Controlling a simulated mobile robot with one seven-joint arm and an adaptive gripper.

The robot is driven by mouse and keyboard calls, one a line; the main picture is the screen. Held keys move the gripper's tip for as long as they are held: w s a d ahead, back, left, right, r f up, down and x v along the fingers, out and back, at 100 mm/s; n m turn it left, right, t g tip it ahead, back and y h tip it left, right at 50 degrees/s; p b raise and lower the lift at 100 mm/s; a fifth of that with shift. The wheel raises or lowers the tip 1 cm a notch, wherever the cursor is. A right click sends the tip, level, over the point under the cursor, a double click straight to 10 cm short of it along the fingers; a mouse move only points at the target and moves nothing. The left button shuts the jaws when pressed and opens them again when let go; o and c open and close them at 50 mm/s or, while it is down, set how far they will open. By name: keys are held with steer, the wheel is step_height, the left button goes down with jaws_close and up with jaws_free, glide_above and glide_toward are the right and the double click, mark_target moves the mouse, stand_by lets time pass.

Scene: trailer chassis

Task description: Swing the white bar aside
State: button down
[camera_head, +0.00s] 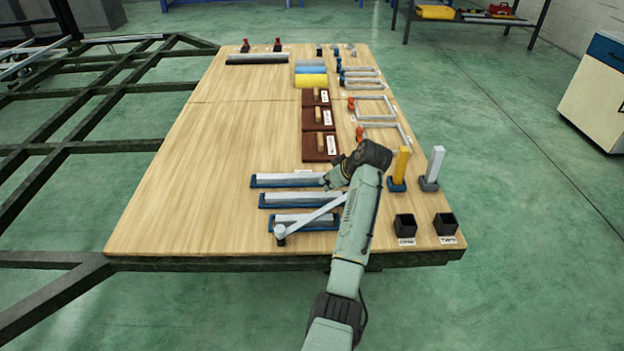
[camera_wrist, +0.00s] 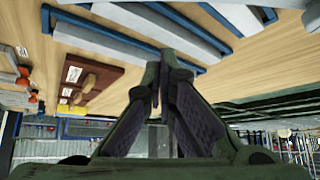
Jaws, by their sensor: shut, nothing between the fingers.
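The white bar (camera_head: 312,218) lies slantwise over the front blue tray in the head view. Its lower left end sits on a small dark pivot (camera_head: 280,238), and its upper right end passes behind my arm. My gripper (camera_head: 326,181) is shut and empty, low over the right end of the rear blue tray, beyond the bar's upper right end. In the wrist view my gripper's fingertips (camera_wrist: 157,78) are together near the trays. My arm hides the bar's far end, so I cannot tell whether they touch.
Three blue trays with pale bars, including the rear tray (camera_head: 287,180) and the middle tray (camera_head: 295,200), lie near the bar. Brown blocks (camera_head: 318,118) with handles stand behind. Yellow (camera_head: 400,166) and white (camera_head: 434,166) posts and two black boxes (camera_head: 405,226) are right of my arm. The left board is clear.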

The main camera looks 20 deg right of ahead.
mark_target(329, 207)
steer(key=x, duration=0.9)
steer(key=shift+f, duration=0.1)
steer(key=shift+s+d, duration=0.15)
steer(key=shift+s, duration=0.1)
steer(key=shift+s+d+p, duration=0.3)
steer(key=shift+s+p, duration=0.05)
steer(key=shift+s, duration=0.45)
steer(key=shift+s+d+p, duration=0.25)
steer(key=shift+s+p, duration=0.05)
steer(key=shift+s, duration=0.45)
steer(key=shift+f, duration=0.1)
steer(key=shift+s, duration=0.1)
steer(key=shift+s+d+r+m+h+p, duration=0.2)
steer(key=shift+s+d+m+h+p, duration=0.15)
steer(key=shift+s+m+p, duration=0.55)
steer(key=shift+s+d+f+p, duration=0.15)
steer(key=shift+f+p, duration=0.05)
steer(key=shift+p, duration=0.1)
